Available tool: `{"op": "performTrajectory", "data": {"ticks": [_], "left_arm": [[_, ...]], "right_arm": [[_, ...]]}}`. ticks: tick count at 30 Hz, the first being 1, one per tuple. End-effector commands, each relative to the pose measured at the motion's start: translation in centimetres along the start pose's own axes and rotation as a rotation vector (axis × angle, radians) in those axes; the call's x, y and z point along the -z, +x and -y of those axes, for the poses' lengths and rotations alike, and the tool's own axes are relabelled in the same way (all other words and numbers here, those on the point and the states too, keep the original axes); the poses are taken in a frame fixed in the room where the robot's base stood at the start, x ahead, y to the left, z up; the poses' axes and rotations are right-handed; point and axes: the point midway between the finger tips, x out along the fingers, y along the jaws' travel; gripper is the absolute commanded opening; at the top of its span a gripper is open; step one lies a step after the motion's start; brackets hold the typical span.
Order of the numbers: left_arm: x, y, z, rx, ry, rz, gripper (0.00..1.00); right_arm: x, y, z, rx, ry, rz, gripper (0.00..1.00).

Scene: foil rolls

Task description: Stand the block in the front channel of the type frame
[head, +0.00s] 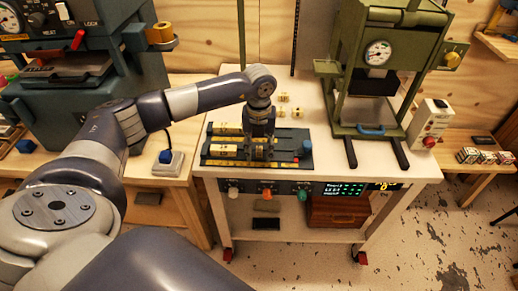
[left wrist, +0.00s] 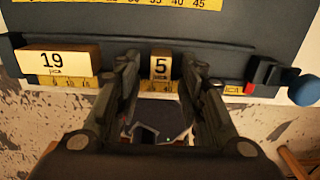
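The type frame (head: 290,148) is a dark blue-grey tray with yellow rulers on the cart top. In the left wrist view, a small yellow block marked 5 (left wrist: 160,67) stands in its front channel, above the front ruler. A wider block marked 19 (left wrist: 58,62) is in the same channel to the left. My left gripper (head: 262,140) points down over the frame. In the left wrist view its fingers (left wrist: 160,75) are on both sides of block 5, with gaps showing. The block's underside is hidden. My right gripper is out of view.
A slider with a blue knob (left wrist: 303,91) is at the channel's right end. Another yellow block (head: 227,129) lies in the rear channel. Several small loose blocks (head: 283,98) lie behind the frame. A green press (head: 385,75) stands at the right.

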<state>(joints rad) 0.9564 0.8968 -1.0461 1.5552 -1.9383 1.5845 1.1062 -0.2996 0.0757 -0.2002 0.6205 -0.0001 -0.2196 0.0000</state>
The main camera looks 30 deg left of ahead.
Motion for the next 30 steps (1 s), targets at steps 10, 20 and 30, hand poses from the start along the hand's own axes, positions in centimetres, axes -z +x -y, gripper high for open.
{"op": "performTrajectory", "data": {"ticks": [10,20,30], "left_arm": [[-0.2,-6.2,0.1,0.004,0.0,0.006,0.36],[-0.1,-11.5,0.0,0.002,0.0,0.002,0.36],[0.0,-12.2,0.0,0.001,0.0,0.0,0.36]], "right_arm": [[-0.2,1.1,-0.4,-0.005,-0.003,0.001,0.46],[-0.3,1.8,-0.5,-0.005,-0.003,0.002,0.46],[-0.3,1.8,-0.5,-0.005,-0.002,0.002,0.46]]}}
